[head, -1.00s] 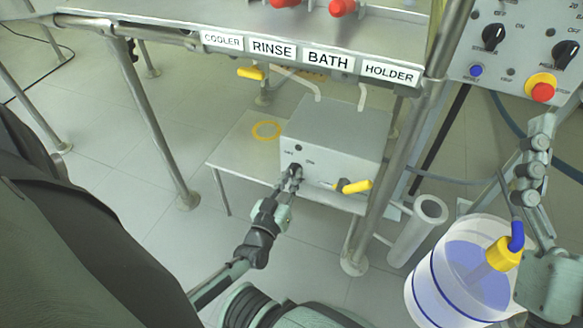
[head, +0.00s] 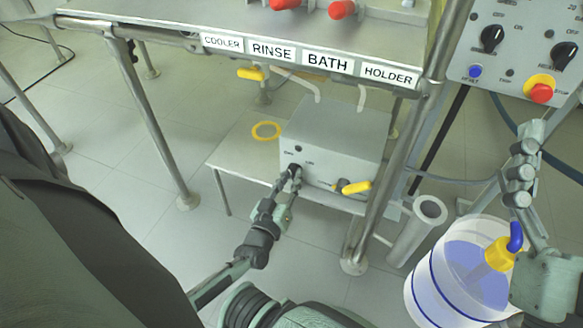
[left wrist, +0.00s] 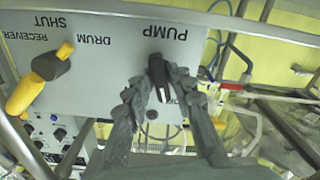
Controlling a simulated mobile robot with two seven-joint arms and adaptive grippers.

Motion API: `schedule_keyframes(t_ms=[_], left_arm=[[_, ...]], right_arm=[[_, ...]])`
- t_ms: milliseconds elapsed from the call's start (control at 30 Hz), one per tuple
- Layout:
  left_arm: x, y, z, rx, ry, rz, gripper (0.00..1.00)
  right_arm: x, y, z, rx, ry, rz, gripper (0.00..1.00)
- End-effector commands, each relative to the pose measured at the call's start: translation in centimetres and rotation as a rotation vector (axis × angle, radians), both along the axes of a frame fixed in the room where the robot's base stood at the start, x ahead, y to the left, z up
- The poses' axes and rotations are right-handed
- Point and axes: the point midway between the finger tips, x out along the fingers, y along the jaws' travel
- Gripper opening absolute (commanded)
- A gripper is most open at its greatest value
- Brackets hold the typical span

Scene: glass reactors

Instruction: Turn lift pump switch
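The pump switch is a black knob with a white mark on a grey box (head: 335,135) on the low shelf. In the left wrist view the switch (left wrist: 157,72) sits under the upside-down word PUMP, its handle slightly tilted. My left gripper (head: 294,172) is at the front of this box. In the left wrist view its fingers (left wrist: 158,84) lie on both sides of the knob and appear closed on it; the exact contact is hard to see. My right gripper (head: 523,170) is at the right edge of the head view, seen from the side, away from the box.
A yellow-handled valve (head: 352,187) sticks out of the box right of my left gripper. A bucket of blue liquid (head: 455,275) is below my right gripper. A control panel (head: 520,50) is at upper right.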

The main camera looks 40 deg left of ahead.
Motion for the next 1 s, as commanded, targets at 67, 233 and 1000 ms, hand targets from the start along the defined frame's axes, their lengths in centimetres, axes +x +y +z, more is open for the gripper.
schedule_keyframes(t_ms=[67,233,1000], left_arm=[[0.4,0.2,0.5,0.003,-0.012,0.002,0.34],[0.3,0.2,0.5,0.003,-0.011,0.002,0.34],[0.2,0.1,8.9,-0.001,-0.010,0.002,0.34]], right_arm=[[0.0,0.0,0.0,0.000,0.000,0.000,0.86],[0.0,0.0,0.0,0.000,0.000,0.000,0.86],[0.0,0.0,0.1,-0.001,-0.002,0.000,0.86]])
